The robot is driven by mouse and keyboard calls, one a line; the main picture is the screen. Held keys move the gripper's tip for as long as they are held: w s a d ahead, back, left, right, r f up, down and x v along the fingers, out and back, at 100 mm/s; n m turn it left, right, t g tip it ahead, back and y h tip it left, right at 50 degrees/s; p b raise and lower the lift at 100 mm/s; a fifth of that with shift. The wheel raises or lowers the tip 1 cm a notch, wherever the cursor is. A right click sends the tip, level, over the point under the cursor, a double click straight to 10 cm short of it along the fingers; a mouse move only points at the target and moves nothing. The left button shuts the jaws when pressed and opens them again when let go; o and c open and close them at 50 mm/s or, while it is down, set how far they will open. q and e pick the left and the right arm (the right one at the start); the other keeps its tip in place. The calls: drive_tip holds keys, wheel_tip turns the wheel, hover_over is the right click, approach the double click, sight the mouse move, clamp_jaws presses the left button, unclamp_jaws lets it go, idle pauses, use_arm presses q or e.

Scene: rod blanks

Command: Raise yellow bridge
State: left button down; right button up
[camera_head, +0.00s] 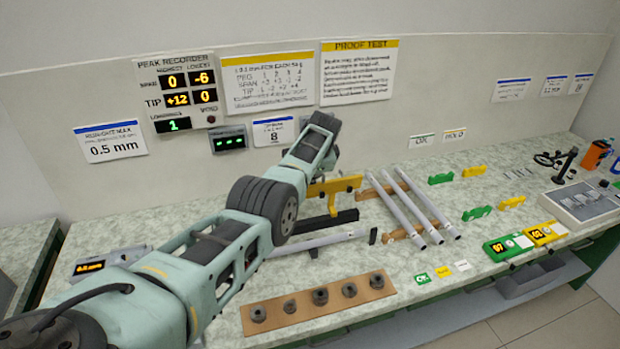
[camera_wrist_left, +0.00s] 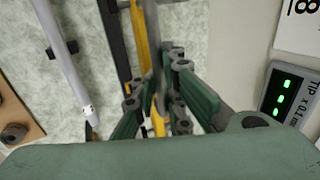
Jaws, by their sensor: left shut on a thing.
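The yellow bridge (camera_head: 340,186) is upright beside the black bar (camera_head: 325,221) at the back middle of the bench. In the left wrist view it is a yellow strip (camera_wrist_left: 141,35) running between the fingers. My left gripper (camera_wrist_left: 155,100) is shut on the yellow bridge. In the head view my own arm covers the fingers and the bridge's left part. Whether the bridge touches the bar or is clear of it cannot be told. My right gripper is in neither view.
A grey rod (camera_head: 318,243) lies in front of the bar. Several rods (camera_head: 419,206) lean across wooden rests to the right. A wooden strip with several dark round pieces (camera_head: 318,303) lies in front. The wall panel with the recorder display (camera_head: 178,92) stands close behind.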

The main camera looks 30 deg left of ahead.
use_arm(q)
drive_tip(key=shift+w+r, duration=0.1)
drive_tip(key=shift+w, duration=0.1)
drive_tip(key=shift+r, duration=0.1)
drive_tip(key=c, duration=1.8)
unclamp_jaws()
drive_tip(key=shift+d, duration=0.15)
drive_tip(key=shift+c, duration=0.2)
drive_tip(key=shift+s, duration=0.1)
drive_tip(key=v, duration=1.1)
drive_tip(key=shift+r, duration=0.35)
drive_tip(key=shift+c, duration=0.5)
